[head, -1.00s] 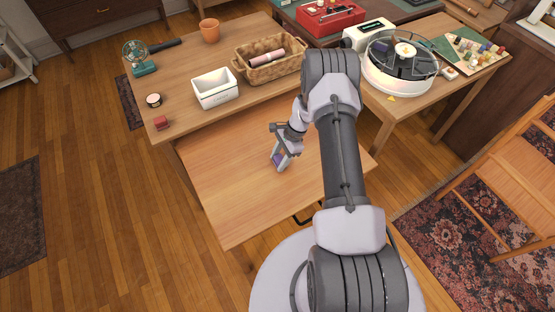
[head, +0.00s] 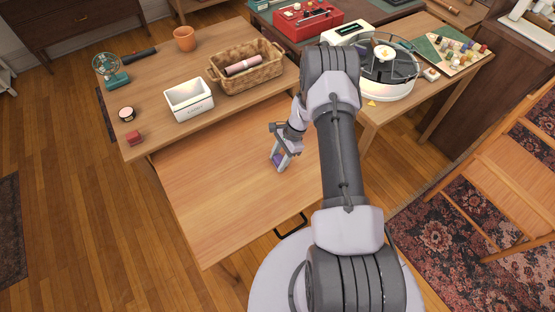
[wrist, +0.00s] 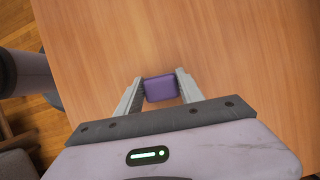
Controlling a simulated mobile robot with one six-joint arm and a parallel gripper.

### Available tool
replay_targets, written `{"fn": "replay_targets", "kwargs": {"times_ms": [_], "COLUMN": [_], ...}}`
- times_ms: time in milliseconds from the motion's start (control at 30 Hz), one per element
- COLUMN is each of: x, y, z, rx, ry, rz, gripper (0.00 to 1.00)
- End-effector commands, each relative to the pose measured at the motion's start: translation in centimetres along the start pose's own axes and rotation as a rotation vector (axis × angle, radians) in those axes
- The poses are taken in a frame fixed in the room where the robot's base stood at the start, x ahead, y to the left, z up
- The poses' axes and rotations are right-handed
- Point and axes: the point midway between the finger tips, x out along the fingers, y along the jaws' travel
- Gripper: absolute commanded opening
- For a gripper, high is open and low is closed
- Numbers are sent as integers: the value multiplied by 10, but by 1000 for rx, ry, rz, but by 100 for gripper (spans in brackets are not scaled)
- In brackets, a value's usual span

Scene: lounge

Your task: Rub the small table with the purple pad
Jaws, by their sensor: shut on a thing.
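The small table (head: 220,205) has a bare light-wood top and stands in front of a larger table in the head view. In the wrist view its top (wrist: 230,45) fills most of the picture. My gripper (head: 279,163) is over the small table's top, towards its right part. In the wrist view my gripper (wrist: 160,88) is shut on the purple pad (wrist: 160,89), with a finger on each side of it. The pad (head: 278,158) also shows between the fingers in the head view. I cannot tell whether the pad touches the wood.
The larger table (head: 150,80) bears a white box (head: 188,101), a wicker basket (head: 245,72), a terracotta pot (head: 184,39), a small fan (head: 110,70) and a red block (head: 135,137). A wooden chair (head: 510,170) stands at the right. The small table's left part is clear.

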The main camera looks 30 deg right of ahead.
Motion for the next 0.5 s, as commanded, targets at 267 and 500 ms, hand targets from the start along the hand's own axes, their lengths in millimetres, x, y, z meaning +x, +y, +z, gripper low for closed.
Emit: {"fn": "replay_targets", "kwargs": {"times_ms": [267, 500], "x": [-33, -53], "y": [-1, -2], "z": [15, 25], "rx": [-5, -7], "ry": [1, 0], "rz": [2, 3], "gripper": [0, 0]}}
